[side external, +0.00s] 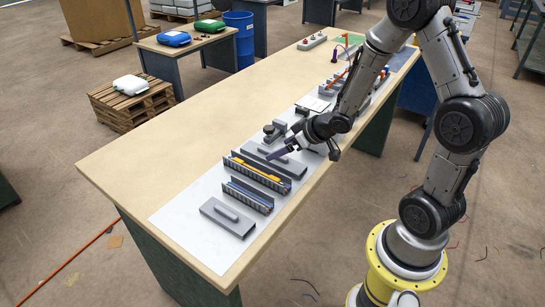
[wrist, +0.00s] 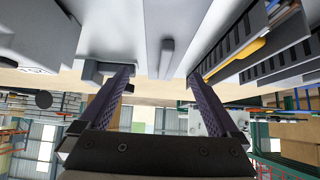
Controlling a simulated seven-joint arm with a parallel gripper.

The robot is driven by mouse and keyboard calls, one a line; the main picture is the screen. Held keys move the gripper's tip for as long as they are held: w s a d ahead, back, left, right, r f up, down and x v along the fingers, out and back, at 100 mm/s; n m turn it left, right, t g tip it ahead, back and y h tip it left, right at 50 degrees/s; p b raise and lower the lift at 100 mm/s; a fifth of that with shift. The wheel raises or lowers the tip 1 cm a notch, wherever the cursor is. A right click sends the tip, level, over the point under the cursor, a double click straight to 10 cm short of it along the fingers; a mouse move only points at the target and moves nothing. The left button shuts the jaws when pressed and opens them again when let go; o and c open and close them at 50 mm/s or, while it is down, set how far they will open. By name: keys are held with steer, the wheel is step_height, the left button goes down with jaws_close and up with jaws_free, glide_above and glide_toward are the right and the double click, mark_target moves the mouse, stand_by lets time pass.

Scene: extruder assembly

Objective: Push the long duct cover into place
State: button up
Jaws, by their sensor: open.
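The long duct cover (side external: 291,168) is a flat grey plate with a raised bar handle. It lies on the light mat, beside the long duct (side external: 257,174), which has an open top with yellow wire in it. In the wrist view the cover's handle (wrist: 167,57) shows between my fingertips in the picture. My gripper (side external: 283,153) has purple fingers and is just above the cover; in the wrist view its fingers (wrist: 160,75) are apart with nothing held. Whether they touch the handle cannot be told. The duct (wrist: 262,45) is at right in the wrist view.
A short duct (side external: 247,195) with blue wire and a short grey cover (side external: 228,217) with a handle lie toward the near end of the mat. Dark fixtures (side external: 274,131) stand beyond the long cover. The wooden table (side external: 180,135) is bare at left.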

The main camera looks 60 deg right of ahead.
mark_target(272, 151)
steer(key=x, duration=0.4)
steer(key=shift+w+a+f, duration=0.2)
steer(key=shift+a, duration=0.1)
steer(key=c, duration=1.5)
steer(key=shift+o, duration=0.2)
steer(key=shift+r, duration=0.15)
steer(key=shift+r, duration=0.6)
steer(key=s+a+f+v, duration=0.1)
steer(key=a+v, duration=0.2)
steer(key=v, duration=1.4)
steer(key=shift+s+r, duration=0.25)
steer(key=shift+s, duration=0.05)
